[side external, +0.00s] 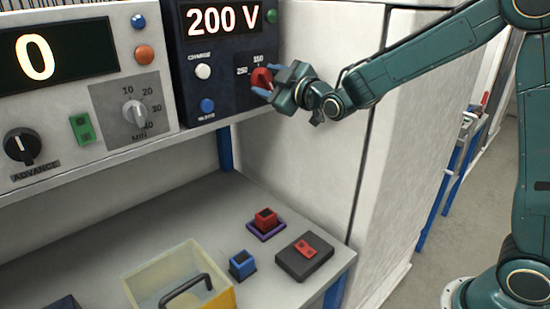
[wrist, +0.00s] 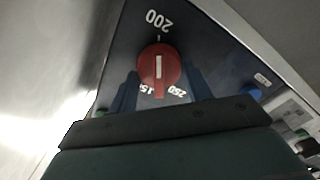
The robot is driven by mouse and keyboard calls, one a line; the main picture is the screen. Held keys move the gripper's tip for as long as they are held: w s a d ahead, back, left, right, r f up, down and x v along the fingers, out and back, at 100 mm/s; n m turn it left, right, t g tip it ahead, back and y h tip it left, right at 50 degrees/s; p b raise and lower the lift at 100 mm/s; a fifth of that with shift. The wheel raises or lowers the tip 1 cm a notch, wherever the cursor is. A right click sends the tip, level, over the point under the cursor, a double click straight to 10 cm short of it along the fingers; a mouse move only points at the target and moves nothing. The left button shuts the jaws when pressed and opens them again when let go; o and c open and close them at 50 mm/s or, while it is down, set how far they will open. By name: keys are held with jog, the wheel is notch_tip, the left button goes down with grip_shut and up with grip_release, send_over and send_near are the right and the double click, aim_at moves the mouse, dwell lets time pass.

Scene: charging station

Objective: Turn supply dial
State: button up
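The red supply dial (side external: 261,78) sits low on the right of the dark supply panel (side external: 226,72), whose display (side external: 222,20) reads 200 V. In the wrist view, the dial (wrist: 159,66) faces me and its white mark lines up with the upside-down 200 label (wrist: 158,20). My gripper (side external: 269,81) is at the panel with its blue fingers on opposite sides of the dial. In the wrist view, my gripper (wrist: 160,78) has a finger close to each side of the dial. I cannot tell whether the fingers press on it.
A white charge button (side external: 203,72) and a blue button (side external: 207,105) lie left of the dial. The bench below holds a red block (side external: 266,218), a blue block (side external: 242,263), a dark box (side external: 303,259) and a yellow bin (side external: 219,300). A pale cabinet wall (side external: 320,150) is at right.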

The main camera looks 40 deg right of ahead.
jog(key=shift+m, duration=0.3)
jog(key=shift+d+m, duration=0.1)
jog(key=shift+m, duration=2.5)
jog(key=shift+r, duration=0.1)
jog(key=o, duration=0.9)
jog(key=shift+o, duration=0.2)
jog(key=s, duration=1.3)
jog(key=shift+s, duration=0.4)
